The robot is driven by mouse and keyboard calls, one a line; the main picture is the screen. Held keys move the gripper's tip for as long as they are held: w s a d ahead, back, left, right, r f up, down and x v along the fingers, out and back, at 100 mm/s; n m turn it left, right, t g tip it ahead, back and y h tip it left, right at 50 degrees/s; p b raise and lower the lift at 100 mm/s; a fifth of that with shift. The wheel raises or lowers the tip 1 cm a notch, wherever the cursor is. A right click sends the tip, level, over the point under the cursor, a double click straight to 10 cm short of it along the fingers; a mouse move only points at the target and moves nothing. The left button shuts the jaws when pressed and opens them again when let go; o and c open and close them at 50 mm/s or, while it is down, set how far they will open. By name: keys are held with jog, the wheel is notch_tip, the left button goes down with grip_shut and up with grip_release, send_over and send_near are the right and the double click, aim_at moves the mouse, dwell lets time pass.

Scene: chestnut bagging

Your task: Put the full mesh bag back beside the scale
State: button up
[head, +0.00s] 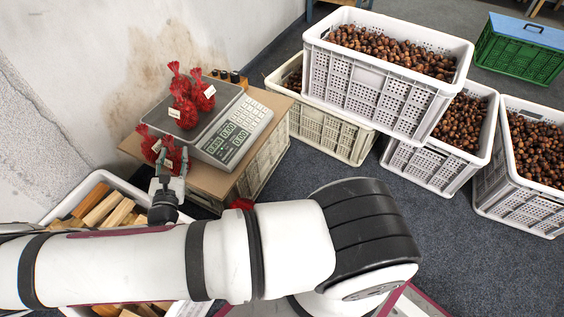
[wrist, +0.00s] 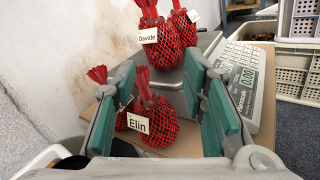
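Red mesh bags of chestnuts stand on and beside the scale (head: 246,128). On its pan are several bags, one being the tagged "Davide" bag (wrist: 163,42); another tagged bag (wrist: 184,24) is behind it. On the box top, left of the scale, stands the "Elin" bag (wrist: 158,122), also in the head view (head: 175,157), with another red bag (head: 148,143) beside it. My gripper (head: 168,172) is open at the front of these two bags. In the wrist view its teal-padded fingers (wrist: 160,75) are wide apart, with the Elin bag showing between them; contact is unclear.
The scale stands on a cardboard-topped crate (head: 222,178) near the wall. A white crate of wood pieces (head: 50,216) is below my arm. Chestnut crates (head: 375,85) stand at the right, and a green lidded crate (head: 518,50) is far right. Small dark items (head: 234,77) sit behind the scale.

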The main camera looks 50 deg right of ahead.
jog(key=s+d+r+m+g, duration=0.6)
jog(key=s+r+m+g, duration=0.25)
jog(key=r, duration=0.25)
jog(key=s+d+r+m+g, duration=0.6)
jog(key=s+r+m+g, duration=0.15)
jog(key=r+m, duration=0.3)
jog(key=s+a+r+m+y, duration=0.2)
jog(key=s+a+r+y, duration=0.1)
jog(key=s, duration=0.5)
jog(key=s+a+r+m+t+y, duration=0.1)
jog(key=s+a+r+m+y, duration=0.1)
jog(key=s, duration=0.7)
jog(key=s+a+r+m+t+y, duration=0.1)
jog(key=s+a+r+y, duration=0.3)
jog(key=s, duration=0.5)
jog(key=shift+r+m+y, duration=0.55)
jog(key=shift+m+y, duration=0.25)
jog(key=shift+y, duration=0.4)
notch_tip(320, 180, up, 33)
jog(key=t+p, duration=0.4)
jog(key=p, duration=2.7)
jog(key=shift+d, duration=0.2)
